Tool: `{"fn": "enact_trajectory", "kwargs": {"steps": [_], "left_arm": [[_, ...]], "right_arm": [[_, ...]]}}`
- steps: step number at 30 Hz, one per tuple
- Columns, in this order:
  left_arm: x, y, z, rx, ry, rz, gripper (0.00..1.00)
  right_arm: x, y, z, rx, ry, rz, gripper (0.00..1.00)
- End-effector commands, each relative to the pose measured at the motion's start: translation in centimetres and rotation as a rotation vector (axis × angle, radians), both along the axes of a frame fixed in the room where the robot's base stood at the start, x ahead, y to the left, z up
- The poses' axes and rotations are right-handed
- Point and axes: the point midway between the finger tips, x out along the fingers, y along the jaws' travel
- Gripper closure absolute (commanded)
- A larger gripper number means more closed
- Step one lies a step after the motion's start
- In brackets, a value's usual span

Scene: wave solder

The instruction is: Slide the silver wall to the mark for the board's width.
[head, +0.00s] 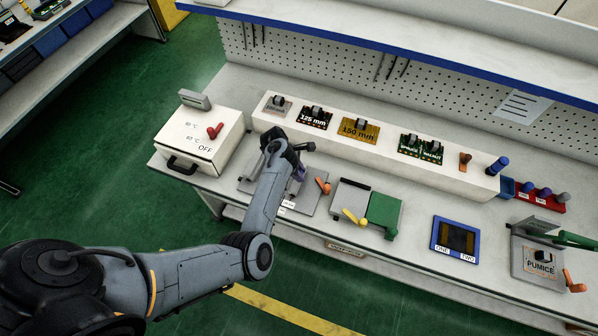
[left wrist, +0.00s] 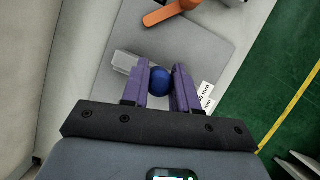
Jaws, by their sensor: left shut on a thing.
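My left gripper (head: 299,172) reaches down over a grey plate fixture (head: 314,203) on the bench. In the left wrist view its purple fingers (left wrist: 160,84) are shut on a round blue knob (left wrist: 160,77). A silver block, apparently the end of the silver wall (left wrist: 125,62), shows beside the left finger; the gripper hides the rest. A white label ending in "mm" (left wrist: 205,90) lies on the plate right of the fingers; its number is partly cut off. An orange lever (head: 323,186) sits at the plate's right side. My right gripper is not in view.
Boards marked 125 mm (head: 315,117) and 150 mm (head: 358,130) stand on the white ledge behind. A white box with a red knob (head: 215,131) is left of the plate. A green plate fixture (head: 384,211) and a blue-framed tray (head: 436,232) are to the right.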

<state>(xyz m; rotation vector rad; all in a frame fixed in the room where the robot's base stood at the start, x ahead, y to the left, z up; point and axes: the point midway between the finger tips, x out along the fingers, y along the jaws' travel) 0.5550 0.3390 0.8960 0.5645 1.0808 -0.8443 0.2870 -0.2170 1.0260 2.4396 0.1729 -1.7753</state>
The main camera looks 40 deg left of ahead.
Motion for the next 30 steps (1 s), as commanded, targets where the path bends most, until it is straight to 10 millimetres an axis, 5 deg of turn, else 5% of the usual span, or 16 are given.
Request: {"fn": "enact_trajectory", "kwargs": {"steps": [8,17,26,27,30], "left_arm": [[-0.2,0.5,0.2,0.0,0.001,0.002,1.0],[-1.8,4.9,0.2,0.0,0.002,0.002,1.0],[-1.9,5.2,0.0,0.001,0.001,0.001,1.0],[-1.9,5.2,0.0,0.001,0.001,0.001,0.68],[-1.9,5.2,0.0,0.001,0.001,0.001,0.53]], "right_arm": [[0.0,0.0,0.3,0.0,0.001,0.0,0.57],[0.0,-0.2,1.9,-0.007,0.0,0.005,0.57],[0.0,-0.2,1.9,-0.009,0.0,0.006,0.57],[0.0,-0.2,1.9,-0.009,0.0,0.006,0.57],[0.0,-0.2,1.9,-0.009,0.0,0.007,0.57]]}}
